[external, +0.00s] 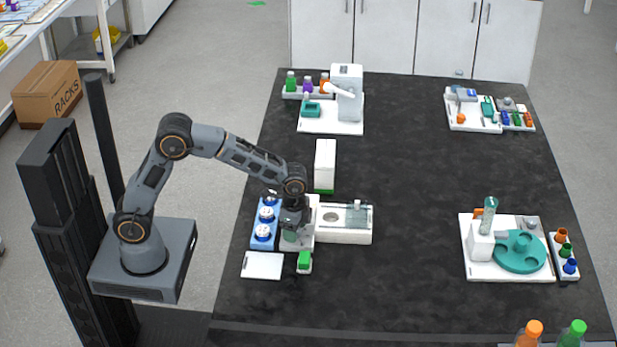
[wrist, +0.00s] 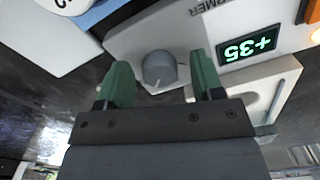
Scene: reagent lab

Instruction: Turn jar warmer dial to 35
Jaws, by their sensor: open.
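The jar warmer (wrist: 190,32) fills the upper part of the wrist view, with its lettering upside down. Its grey dial (wrist: 159,70) is a round knob on the front face, with a pointer mark on its right side. The lit green display (wrist: 250,44) next to it reads +35. My gripper (wrist: 163,80) is open, its two green fingers on either side of the dial with visible gaps. In the external view my gripper (external: 291,232) is over the white warmer unit (external: 330,236), and the arm hides the dial there.
A blue rack (external: 265,222) with white-capped jars stands left of the warmer. A white card (external: 262,265) and a green-topped item (external: 304,261) lie in front. A white box (external: 325,165) stands behind. The middle of the black table (external: 420,170) is clear.

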